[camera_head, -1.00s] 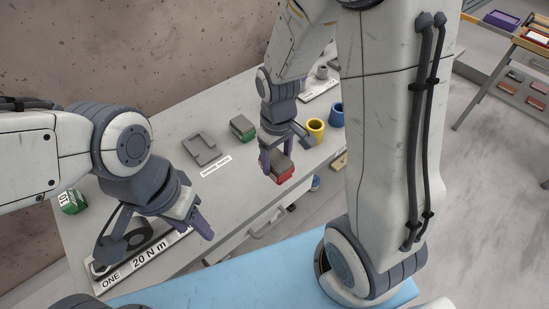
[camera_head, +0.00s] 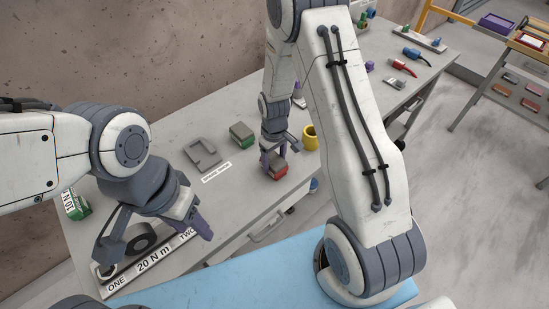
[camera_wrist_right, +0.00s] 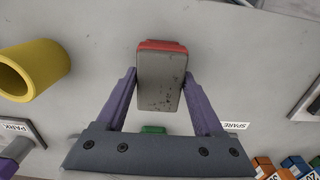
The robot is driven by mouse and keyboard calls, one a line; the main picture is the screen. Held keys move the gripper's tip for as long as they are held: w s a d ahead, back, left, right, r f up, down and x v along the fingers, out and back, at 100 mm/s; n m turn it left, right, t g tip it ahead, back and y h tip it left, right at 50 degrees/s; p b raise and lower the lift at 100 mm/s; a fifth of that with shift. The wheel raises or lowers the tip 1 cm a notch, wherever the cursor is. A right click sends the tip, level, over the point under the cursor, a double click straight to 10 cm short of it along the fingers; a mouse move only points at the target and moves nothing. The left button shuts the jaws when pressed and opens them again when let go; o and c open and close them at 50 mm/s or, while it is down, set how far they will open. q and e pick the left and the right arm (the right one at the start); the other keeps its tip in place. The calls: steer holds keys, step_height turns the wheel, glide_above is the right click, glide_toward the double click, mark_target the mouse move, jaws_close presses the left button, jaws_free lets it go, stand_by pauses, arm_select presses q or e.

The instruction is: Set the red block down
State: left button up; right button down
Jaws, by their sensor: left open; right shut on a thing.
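The red block (camera_head: 280,172) has a grey top and sits between the fingers of my right gripper (camera_head: 273,158), at or just above the bench top near its front edge. I cannot tell whether it touches the bench. In the right wrist view the block (camera_wrist_right: 160,80) shows its grey face and a red end, with the purple fingers of the right gripper (camera_wrist_right: 163,95) shut on its two sides. My left gripper (camera_head: 190,232) is open and empty over the front left of the bench.
A grey-topped green block (camera_head: 241,134) stands behind the red block, beside a grey recessed plate (camera_head: 203,153). A yellow cup (camera_head: 311,138) is close on the right. A long labelled plate (camera_head: 152,262) lies under the left gripper. The bench (camera_head: 235,200) is bare in front of the "SPARE" label.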

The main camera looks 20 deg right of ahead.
steer(key=shift+f, duration=0.15)
jaws_free()
